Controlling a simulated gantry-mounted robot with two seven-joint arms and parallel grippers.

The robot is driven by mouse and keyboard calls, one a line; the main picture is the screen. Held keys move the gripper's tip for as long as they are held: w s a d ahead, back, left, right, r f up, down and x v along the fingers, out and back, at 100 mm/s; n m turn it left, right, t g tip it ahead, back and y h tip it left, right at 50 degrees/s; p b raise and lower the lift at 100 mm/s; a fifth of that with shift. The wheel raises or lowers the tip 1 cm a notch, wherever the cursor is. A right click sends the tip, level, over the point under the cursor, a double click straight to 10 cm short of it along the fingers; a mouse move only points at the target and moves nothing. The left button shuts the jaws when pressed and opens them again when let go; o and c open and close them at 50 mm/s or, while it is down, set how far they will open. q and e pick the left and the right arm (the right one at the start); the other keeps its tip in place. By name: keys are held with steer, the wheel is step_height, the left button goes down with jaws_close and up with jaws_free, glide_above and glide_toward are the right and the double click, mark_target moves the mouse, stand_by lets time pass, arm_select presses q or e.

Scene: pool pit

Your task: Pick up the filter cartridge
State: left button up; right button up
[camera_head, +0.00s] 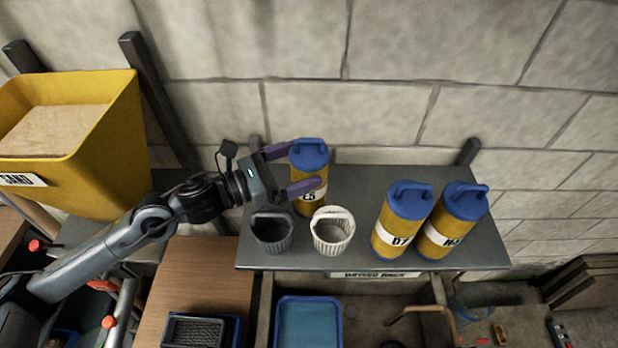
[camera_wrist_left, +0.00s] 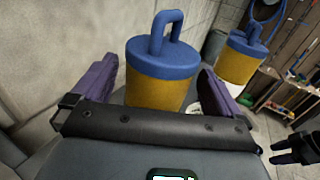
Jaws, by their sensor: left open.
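A yellow filter cartridge (camera_head: 312,194) with a blue cap and handle, its white band reading what looks like C5, stands upright on the grey shelf (camera_head: 350,262). My left gripper (camera_head: 307,165) is open, with one purple finger on either side of this cartridge near its top. In the left wrist view the cartridge (camera_wrist_left: 158,92) stands between the open fingers (camera_wrist_left: 160,72); its lower part is hidden by the gripper body. I cannot tell whether the fingers touch it. Two similar cartridges stand to the right, one marked D7 (camera_head: 391,239) and another (camera_head: 441,239) beside it.
A dark basket (camera_head: 272,233) and a white basket (camera_head: 333,234) stand at the shelf's front, close below the gripper. A yellow sand bin (camera_head: 105,150) is at left. A block wall rises behind. The shelf between the C5 and D7 cartridges is partly clear.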

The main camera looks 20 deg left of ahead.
mark_target(315, 159)
arm_select(q)
steer(key=p+x, duration=0.1)
steer(key=x, duration=0.2)
steer(key=shift+w+d, duration=0.1)
steer(key=shift+w, duration=0.05)
steer(key=shift+w+d+f+p, duration=0.1)
steer(key=shift+w+d+p, duration=0.25)
steer(key=shift+w, duration=0.05)
steer(key=c, duration=1.4)
steer(key=shift+c, duration=1.1)
